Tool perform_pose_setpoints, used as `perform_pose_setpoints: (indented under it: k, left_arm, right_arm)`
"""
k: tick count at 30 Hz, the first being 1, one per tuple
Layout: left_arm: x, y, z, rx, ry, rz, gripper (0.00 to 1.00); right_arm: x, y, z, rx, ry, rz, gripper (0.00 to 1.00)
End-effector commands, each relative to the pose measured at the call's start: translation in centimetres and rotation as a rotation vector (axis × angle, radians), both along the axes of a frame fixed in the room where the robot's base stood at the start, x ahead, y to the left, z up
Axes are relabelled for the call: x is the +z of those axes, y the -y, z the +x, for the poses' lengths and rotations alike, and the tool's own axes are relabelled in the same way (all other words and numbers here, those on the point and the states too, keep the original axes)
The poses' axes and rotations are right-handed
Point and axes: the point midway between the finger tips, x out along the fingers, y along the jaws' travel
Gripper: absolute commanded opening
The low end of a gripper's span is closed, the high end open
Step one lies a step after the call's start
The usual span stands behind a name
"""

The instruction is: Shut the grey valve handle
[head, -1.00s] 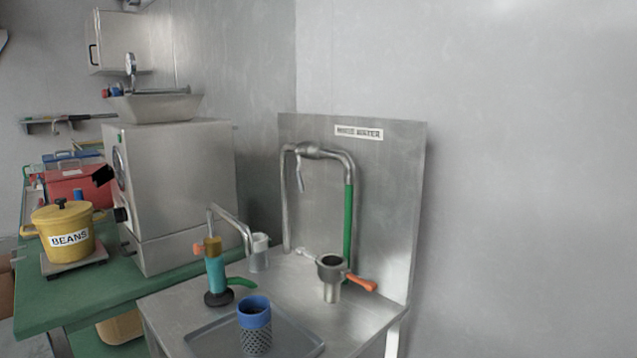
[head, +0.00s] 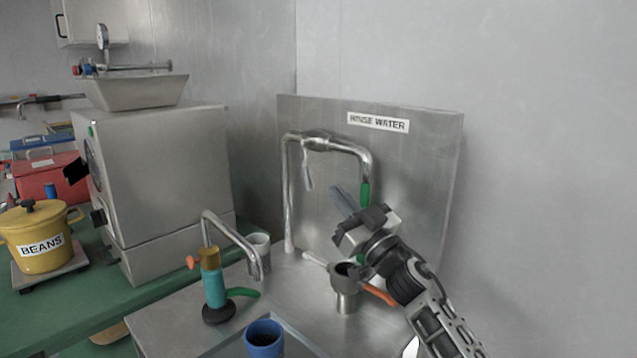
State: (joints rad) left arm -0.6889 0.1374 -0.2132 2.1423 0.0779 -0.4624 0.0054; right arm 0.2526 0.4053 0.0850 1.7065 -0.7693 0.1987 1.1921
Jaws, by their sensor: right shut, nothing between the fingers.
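The grey valve handle (head: 308,172) hangs down from the valve on the bent metal pipe (head: 350,148) in front of the steel back panel (head: 425,165). The panel has a "RINSE WATER" label. My right gripper (head: 344,198) comes in from the lower right. It is shut and empty, with its fingers pointing up and left. It is right of the handle and lower in the picture, apart from it. It hides part of the pipe's green sleeve (head: 365,192). My left gripper is not in view.
Below my right gripper stands a dark-rimmed metal cup with an orange handle (head: 377,293). A teal-bodied tap (head: 213,288), a grey cup (head: 259,252) and a blue-rimmed cup (head: 264,338) stand to the left. A steel machine (head: 165,175) and yellow bean pot (head: 38,237) are farther left.

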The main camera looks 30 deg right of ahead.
Motion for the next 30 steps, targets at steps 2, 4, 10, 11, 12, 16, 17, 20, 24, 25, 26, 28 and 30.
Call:
perform_pose_setpoints:
  k: [2, 4, 10, 11, 12, 16, 17, 20, 24, 25, 26, 28, 30]
  left_arm:
    - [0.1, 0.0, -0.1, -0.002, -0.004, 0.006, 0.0]
    - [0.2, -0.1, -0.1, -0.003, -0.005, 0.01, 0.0]
    - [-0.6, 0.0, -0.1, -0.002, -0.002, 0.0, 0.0]
    - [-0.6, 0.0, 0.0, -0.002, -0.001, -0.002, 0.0]
    - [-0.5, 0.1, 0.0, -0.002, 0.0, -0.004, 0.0]
    - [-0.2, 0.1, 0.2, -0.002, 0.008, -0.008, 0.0]
    - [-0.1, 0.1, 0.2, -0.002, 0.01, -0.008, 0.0]
    - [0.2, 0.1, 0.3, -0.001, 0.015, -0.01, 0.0]
    - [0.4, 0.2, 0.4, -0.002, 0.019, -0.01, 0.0]
    - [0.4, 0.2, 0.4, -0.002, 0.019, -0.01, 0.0]
    - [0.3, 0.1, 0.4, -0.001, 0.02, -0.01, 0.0]
    - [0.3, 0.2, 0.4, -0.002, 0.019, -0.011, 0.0]
    - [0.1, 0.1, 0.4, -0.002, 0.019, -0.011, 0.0]
  right_arm:
    - [1.1, -0.3, 1.6, 0.0, 0.002, 0.003, 0.0]
    - [1.8, -0.5, 2.8, 0.0, 0.003, 0.003, 0.0]
    - [0.5, -0.9, 5.5, -0.002, 0.0, 0.006, 0.0]
    - [0.4, -0.9, 5.8, -0.001, -0.001, 0.005, 0.0]
    - [0.3, -0.9, 6.1, -0.001, 0.0, 0.003, 0.0]
    - [0.2, -1.1, 6.5, 0.0, -0.001, 0.002, 0.0]
    - [0.2, -1.1, 6.6, 0.0, -0.001, 0.001, 0.0]
    - [0.2, -1.1, 6.6, 0.0, -0.001, 0.001, 0.0]
    - [0.2, -1.1, 6.6, 0.0, -0.001, 0.001, 0.0]
    - [0.2, -1.1, 6.6, 0.0, -0.001, 0.001, 0.0]
    - [0.1, -1.1, 6.6, 0.0, -0.002, 0.001, 0.0]
    - [-0.1, -1.2, 6.9, 0.001, -0.002, 0.002, 0.0]
    - [-0.5, -1.3, 7.4, 0.001, -0.003, 0.004, 0.0]
